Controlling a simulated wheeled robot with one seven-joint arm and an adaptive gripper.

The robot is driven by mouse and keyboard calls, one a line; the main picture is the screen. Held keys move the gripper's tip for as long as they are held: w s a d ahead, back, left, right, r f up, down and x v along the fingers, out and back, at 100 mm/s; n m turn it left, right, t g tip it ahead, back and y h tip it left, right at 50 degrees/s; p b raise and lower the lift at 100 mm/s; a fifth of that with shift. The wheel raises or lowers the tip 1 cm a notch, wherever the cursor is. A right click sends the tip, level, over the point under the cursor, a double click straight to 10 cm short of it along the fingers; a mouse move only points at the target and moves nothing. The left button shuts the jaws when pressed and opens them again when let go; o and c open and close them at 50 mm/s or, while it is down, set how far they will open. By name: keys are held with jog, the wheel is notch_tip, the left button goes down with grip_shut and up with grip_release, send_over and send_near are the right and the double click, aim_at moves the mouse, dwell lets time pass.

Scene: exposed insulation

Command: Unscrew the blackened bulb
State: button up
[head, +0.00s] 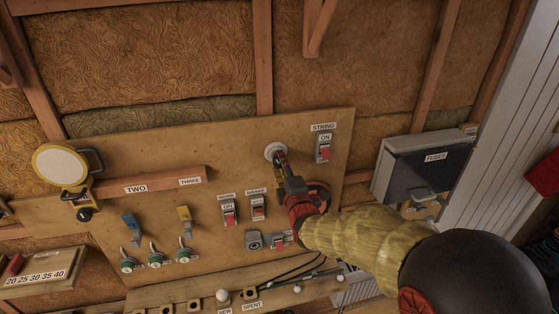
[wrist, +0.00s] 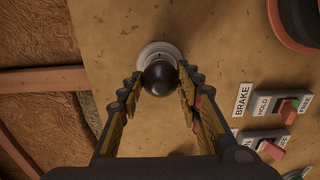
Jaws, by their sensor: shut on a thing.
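The blackened bulb (wrist: 160,79) is a dark, glossy ball in the wrist view. It sits against a pale round socket (wrist: 154,50) on the plywood board; the socket also shows in the head view (head: 273,149). My gripper (wrist: 160,88) has its two ridged, yellow-padded fingers on either side of the bulb, shut on it. In the head view my gripper (head: 281,167) reaches up to the socket, and the bulb is hidden there behind the fingers.
A STRING switch (head: 325,149) is right of the socket. BRAKE and WORK switches (head: 229,212) sit below left. Several bulbs stand on the lower ledge by the NEW and SPENT labels (head: 251,307). A FUSES box (head: 424,163) is at the right. A yellow lamp (head: 61,164) is far left.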

jog(key=shift+f+n+b, duration=0.15)
jog(key=shift+n+b, duration=1.35)
jog(key=shift+n, duration=0.2)
jog(key=shift+f+n+b, duration=0.1)
jog(key=shift+n+b, duration=1.35)
jog(key=shift+n, duration=0.25)
jog(key=shift+n+b, duration=1.35)
jog(key=shift+n, duration=0.45)
jog(key=shift+n+b, duration=1.75)
jog(key=shift+n, duration=0.55)
jog(key=shift+r, duration=0.1)
jog(key=o, duration=0.7)
jog(key=shift+r, duration=0.1)
jog(key=shift+o, duration=0.2)
jog(key=shift+s, duration=0.15)
jog(key=v, duration=1.1)
jog(key=shift+s+d, duration=0.2)
jog(key=shift+s, duration=0.15)
